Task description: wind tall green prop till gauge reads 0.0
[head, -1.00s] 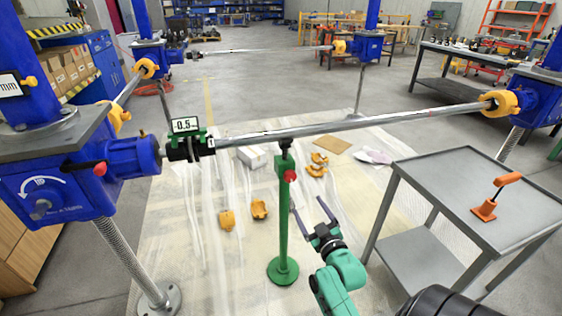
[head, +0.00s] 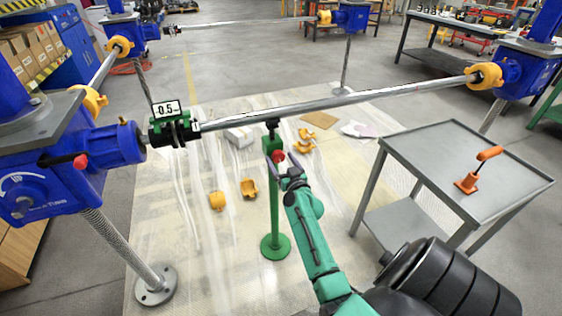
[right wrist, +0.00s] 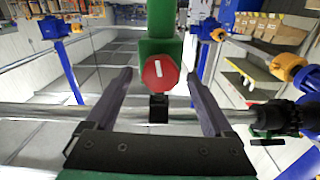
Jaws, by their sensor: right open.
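The green prop (head: 274,205) stands upright on a round base, its top under the long metal shaft. Its red knob (head: 279,156) faces me. In the right wrist view the red knob (right wrist: 160,72), with a white mark, sits between my open fingers, with visible gaps on both sides. My right gripper (head: 277,166) is at the knob; the wrist view shows its fingers too (right wrist: 159,77). The gauge (head: 167,109) at the shaft's left end shows 0.5; its sign is too small to tell. My left gripper is not in view.
The shaft (head: 340,101) runs between blue jacks (head: 100,148) with orange couplings. A grey cart (head: 470,155) with an orange-handled tool (head: 475,172) stands on the right. Orange coupling halves (head: 249,188) lie on the floor sheet. Open floor surrounds the prop's base.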

